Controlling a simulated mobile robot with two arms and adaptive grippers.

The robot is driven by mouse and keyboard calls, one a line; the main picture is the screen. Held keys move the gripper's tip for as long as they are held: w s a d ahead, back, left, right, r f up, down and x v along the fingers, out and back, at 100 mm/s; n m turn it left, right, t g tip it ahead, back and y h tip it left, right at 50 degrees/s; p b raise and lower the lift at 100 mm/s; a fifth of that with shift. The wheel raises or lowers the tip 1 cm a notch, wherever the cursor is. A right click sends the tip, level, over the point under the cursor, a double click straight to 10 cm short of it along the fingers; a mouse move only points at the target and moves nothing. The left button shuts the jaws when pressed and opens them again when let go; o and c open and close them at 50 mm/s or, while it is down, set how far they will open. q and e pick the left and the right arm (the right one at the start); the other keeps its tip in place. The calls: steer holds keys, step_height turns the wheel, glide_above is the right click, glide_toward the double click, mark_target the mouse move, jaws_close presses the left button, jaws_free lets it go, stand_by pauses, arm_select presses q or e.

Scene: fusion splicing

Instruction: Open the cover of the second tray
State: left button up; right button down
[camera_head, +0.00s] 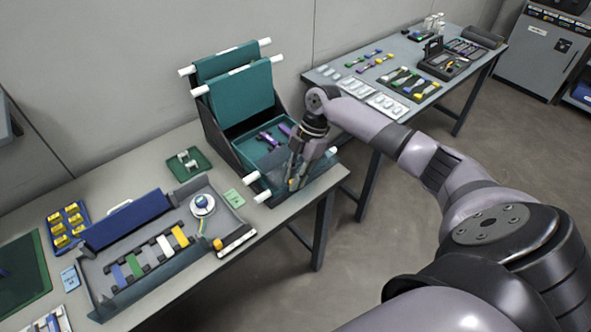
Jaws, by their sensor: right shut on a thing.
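A dark rack (221,136) at the back right of the near table holds teal trays with white bars along their edges. Two teal panels stand raised at its back, a rear one (222,64) and a front one (242,97). A lower teal tray (250,150) lies open to view below them with purple parts (271,139) in it. My right gripper (295,181) points down at the front of the rack and is shut on a white bar (263,197) there; its fingers and the arm hide the exact contact. My left gripper is out of view.
A grey work tray (100,295) with coloured blocks and a blue lid (127,218) lies left of the rack. A small green tray (188,163) is beside it. A second table (321,75) with tools stands beyond my right arm.

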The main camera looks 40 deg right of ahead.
steer(key=c, duration=1.8)
jaws_free()
steer(key=shift+s+f, duration=0.1)
steer(key=shift+o, duration=1.6)
steer(key=shift+d+r, duration=0.1)
steer(key=shift+r, duration=0.2)
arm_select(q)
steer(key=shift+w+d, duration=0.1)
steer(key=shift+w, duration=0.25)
arm_select(e)
steer(key=v, duration=1.1)
steer(key=shift+r, duration=0.25)
steer(key=shift+f, duration=0.1)
